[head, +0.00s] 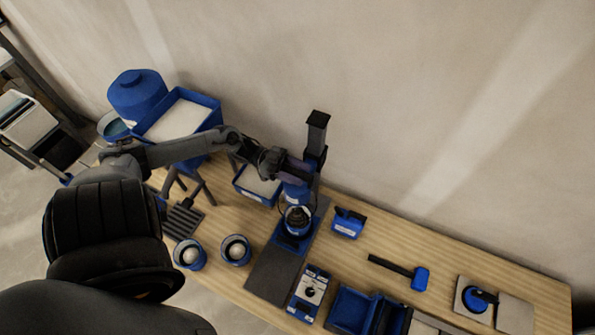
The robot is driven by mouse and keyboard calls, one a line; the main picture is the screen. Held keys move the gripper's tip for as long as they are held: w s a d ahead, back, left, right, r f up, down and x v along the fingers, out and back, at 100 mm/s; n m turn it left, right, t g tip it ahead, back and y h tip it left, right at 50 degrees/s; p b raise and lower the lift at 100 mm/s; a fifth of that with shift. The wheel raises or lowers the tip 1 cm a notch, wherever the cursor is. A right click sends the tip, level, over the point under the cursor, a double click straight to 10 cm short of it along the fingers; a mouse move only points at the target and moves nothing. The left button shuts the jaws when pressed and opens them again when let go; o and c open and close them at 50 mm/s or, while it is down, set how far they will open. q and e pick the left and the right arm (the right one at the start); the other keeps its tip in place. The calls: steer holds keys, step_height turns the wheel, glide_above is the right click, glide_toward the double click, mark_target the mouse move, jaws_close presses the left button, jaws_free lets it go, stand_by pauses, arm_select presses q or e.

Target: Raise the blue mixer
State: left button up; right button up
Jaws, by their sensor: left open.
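The blue mixer (297,193) is mounted on a dark upright column (316,145) at the back of the wooden table. Its lower end sits right above or inside a dark round vessel on a blue base (292,238); I cannot tell which. My left arm reaches in from the left, and my left gripper (287,168) is at the upper part of the mixer. The gripper is open, with its fingers close to the mixer body. The fingertips are small and partly hidden, so I cannot tell whether they touch it. My right gripper is not in view.
Two blue cups (236,249) stand left of the dark mat (270,275). A blue control box (308,292), a small blue box (348,222), a blue-headed mallet (419,279) and tiles (515,314) lie to the right. Blue bins (180,117) stand back left. The wall rises behind.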

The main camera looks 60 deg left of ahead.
arm_select(q)
steer(key=b+v, duration=0.2)
steer(key=v, duration=0.8)
steer(key=shift+s+a, duration=0.25)
steer(key=shift+a, duration=0.05)
